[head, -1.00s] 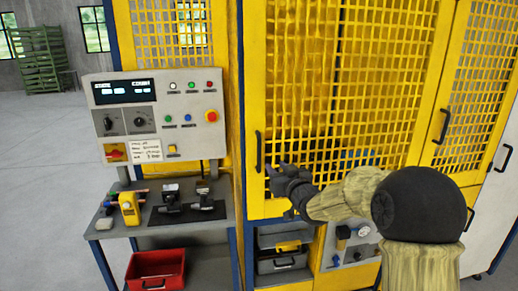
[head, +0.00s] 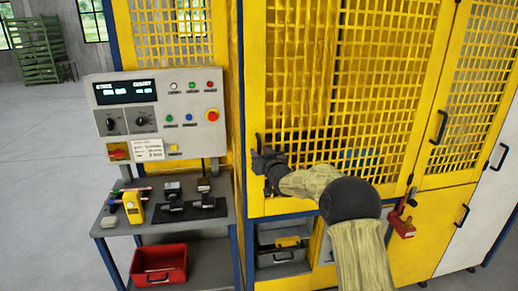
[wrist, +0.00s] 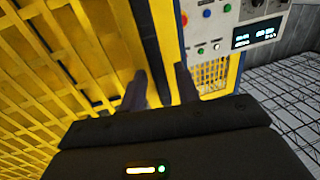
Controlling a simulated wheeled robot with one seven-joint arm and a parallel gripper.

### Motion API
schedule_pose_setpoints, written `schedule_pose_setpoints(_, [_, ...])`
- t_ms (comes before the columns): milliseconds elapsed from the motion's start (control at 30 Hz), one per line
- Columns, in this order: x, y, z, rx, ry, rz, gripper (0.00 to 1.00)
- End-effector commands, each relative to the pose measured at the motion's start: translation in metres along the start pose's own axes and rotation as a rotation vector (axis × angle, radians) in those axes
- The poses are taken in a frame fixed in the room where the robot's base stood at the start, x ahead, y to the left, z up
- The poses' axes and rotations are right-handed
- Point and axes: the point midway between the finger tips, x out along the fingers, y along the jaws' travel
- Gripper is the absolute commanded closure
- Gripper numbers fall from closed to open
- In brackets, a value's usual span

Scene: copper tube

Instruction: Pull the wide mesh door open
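The wide mesh door (head: 345,90) is a tall yellow framed grid. It looks shut. Its black vertical handle (head: 259,141) is on the left stile. My gripper (head: 262,161) is at the lower part of this handle, with the arm reaching across the door's lower edge. In the wrist view the dark handle bar (wrist: 152,45) runs between my two spread fingers (wrist: 160,88), with yellow showing beside it. The gripper looks open around the handle. I cannot tell whether a finger touches it.
A control panel (head: 158,115) stands left, above a bench (head: 115,243) with tools and a red bin (head: 158,265). A narrower mesh door (head: 482,85) with a black handle is at right. A red lock-like piece (head: 402,225) hangs below. Open floor (head: 45,150) lies left.

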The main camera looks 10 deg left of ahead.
Motion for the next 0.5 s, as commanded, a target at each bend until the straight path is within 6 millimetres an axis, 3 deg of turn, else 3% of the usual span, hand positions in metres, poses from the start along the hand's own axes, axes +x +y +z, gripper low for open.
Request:
schedule_pose_setpoints(167, [0.0112,0.0002,0.0000,0.000,-0.001,0.001,0.68])
schedule_pose_setpoints(467, [0.0124,0.0001,0.0006,0.000,-0.001,0.001,0.68])
schedule_pose_setpoints(500, [0.0124,0.0001,0.0005,0.001,-0.001,0.001,0.74])
